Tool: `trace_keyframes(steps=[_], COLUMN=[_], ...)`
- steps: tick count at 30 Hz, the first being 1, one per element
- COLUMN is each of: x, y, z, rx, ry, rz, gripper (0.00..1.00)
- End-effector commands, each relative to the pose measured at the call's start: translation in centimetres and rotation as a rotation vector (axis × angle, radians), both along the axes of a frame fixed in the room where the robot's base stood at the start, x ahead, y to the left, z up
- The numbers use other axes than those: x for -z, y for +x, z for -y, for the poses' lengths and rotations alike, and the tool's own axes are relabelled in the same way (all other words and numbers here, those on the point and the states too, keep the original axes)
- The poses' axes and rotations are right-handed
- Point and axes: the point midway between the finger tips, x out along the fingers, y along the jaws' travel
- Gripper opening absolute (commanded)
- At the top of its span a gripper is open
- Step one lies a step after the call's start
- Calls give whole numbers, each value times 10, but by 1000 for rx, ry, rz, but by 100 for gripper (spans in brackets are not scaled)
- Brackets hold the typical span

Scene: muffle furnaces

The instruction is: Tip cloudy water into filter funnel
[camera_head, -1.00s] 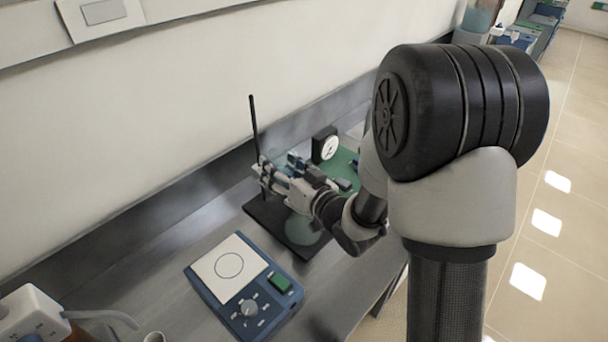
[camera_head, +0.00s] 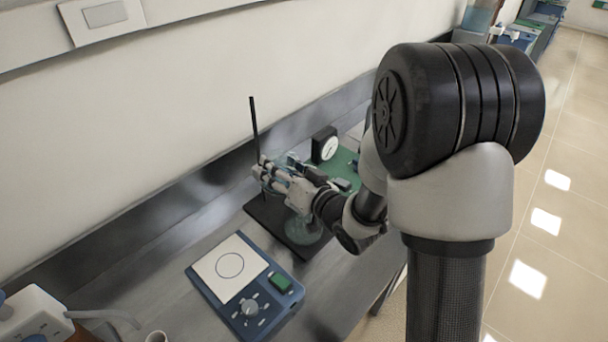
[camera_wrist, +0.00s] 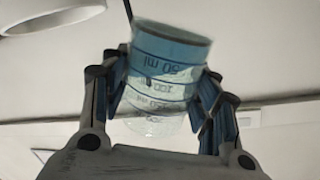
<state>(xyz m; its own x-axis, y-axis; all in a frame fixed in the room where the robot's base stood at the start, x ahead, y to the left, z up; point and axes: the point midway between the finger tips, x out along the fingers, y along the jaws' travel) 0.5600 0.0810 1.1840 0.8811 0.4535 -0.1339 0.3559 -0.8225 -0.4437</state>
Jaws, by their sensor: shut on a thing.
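My gripper (camera_wrist: 163,88) is shut on a clear glass beaker (camera_wrist: 160,62) with blue graduation marks, held between its two fingers in the wrist view. In the head view my gripper (camera_head: 272,176) is beside the black rod of a stand (camera_head: 254,130), above the stand's black base. A rounded pale-green glass vessel (camera_head: 303,232) is on that base, below the gripper. The filter funnel is hidden or too small to tell apart behind my gripper.
A blue hotplate stirrer (camera_head: 222,292) with a white top lies in front of the stand. A dial timer (camera_head: 325,146) and a green mat (camera_head: 345,163) are behind my gripper. A white socket box (camera_head: 30,318) is at the lower left. The wall is close behind.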

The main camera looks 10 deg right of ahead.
Motion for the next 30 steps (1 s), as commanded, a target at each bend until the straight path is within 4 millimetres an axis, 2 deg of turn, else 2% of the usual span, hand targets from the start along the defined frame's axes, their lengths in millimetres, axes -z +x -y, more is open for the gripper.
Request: trace_keyframes(steps=[30], x=[0], y=[0], z=[0], rx=[0], ry=[56], rz=[-40], gripper=[7])
